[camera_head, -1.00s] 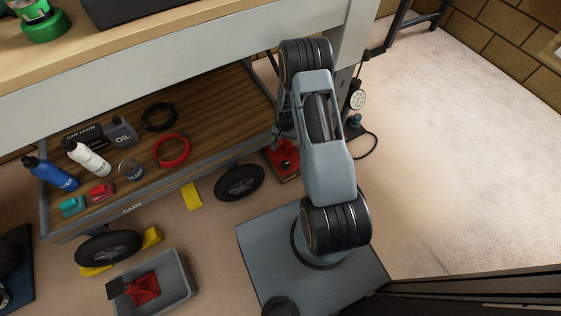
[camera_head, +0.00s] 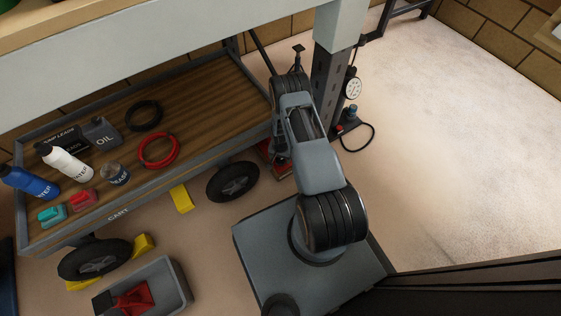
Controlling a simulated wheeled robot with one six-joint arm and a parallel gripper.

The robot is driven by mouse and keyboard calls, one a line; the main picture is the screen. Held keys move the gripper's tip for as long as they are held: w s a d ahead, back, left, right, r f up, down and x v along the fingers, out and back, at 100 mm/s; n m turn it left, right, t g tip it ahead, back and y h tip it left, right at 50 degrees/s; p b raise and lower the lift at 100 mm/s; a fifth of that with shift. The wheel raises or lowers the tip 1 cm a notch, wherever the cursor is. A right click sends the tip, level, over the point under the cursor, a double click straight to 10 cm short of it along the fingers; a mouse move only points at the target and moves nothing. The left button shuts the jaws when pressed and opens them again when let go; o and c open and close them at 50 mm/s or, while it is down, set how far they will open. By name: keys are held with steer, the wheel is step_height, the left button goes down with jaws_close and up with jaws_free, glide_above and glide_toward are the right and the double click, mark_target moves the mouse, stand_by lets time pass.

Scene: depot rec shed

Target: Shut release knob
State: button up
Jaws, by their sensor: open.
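A red unit (camera_head: 264,149) stands on the floor at the right end of the cart, mostly hidden behind my arm. I cannot make out a release knob on it. My gripper (camera_head: 281,163) points down in front of this red unit, small and dark. It is open, and I see nothing held in it. Whether it touches the unit I cannot tell. A small device (camera_head: 347,124) with a red knob-like part stands by the bench leg, right of my arm; I cannot tell whether that part is the release knob.
A low cart (camera_head: 118,216) with bottles, an oil can and cable rings stands left of my arm, with yellow chocks (camera_head: 181,198) by its wheels. A grey bin (camera_head: 174,280) sits in front. The bench leg (camera_head: 329,80) rises close behind my arm. Floor at right is clear.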

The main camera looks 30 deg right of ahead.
steer(key=shift+f+b, duration=0.35)
steer(key=shift+f, duration=0.9)
steer(key=shift+c, duration=0.3)
steer(key=c, duration=0.9)
steer(key=shift+o, duration=0.2)
